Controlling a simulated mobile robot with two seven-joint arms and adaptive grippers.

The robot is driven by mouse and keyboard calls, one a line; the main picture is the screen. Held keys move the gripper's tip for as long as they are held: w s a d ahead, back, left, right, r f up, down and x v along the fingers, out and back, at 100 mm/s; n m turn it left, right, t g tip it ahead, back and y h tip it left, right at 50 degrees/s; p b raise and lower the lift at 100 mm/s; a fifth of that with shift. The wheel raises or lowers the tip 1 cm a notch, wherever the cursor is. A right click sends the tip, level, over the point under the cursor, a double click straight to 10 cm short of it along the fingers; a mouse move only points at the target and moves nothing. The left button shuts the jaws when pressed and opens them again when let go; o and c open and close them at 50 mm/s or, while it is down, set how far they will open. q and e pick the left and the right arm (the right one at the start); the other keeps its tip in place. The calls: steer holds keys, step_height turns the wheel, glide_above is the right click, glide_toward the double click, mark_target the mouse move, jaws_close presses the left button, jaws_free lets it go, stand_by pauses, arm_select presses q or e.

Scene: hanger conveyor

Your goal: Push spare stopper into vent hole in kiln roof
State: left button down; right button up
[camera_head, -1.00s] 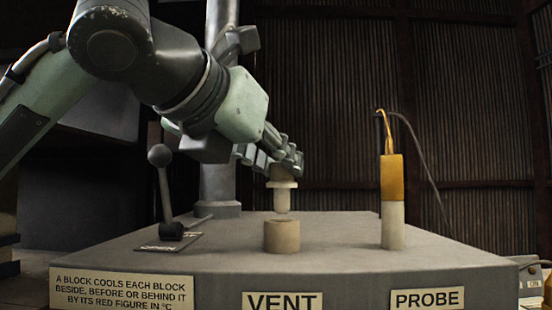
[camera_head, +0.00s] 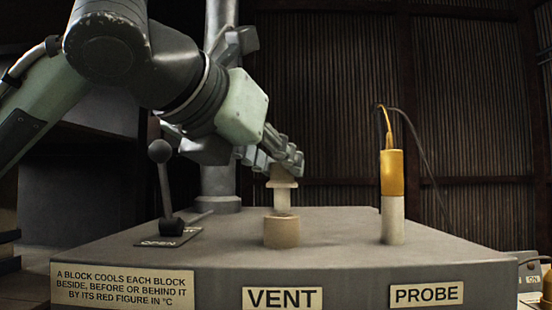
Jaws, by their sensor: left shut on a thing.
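My left gripper (camera_head: 281,163) reaches in from the upper left and is shut on the pale stopper (camera_head: 283,196), holding it upright by its top. The stopper has a wide flange and a narrower plug below. It is directly above the tan vent collar (camera_head: 281,234) on the kiln roof (camera_head: 340,240), behind the VENT label (camera_head: 282,299). The plug's lower end meets the collar's rim in the picture; I cannot tell whether it is inside the hole. The flange is still clear above the collar. My right gripper is not in view.
A probe (camera_head: 392,195) with an orange top and a cable stands upright to the right of the vent. A ball-topped lever (camera_head: 165,187) stands on the left, by an OPEN plate.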

mark_target(275, 187)
arm_select(q)
steer(key=shift+f+b, duration=0.6)
steer(key=shift+f, duration=1.2)
stand_by(1.6)
steer(key=c, duration=1.5)
jaws_free()
steer(key=shift+o, duration=0.2)
steer(key=o, duration=0.5)
steer(key=shift+o, duration=0.2)
steer(key=shift+r, duration=0.1)
step_height(275, 187, up, 10)
steer(key=shift+f, duration=0.1)
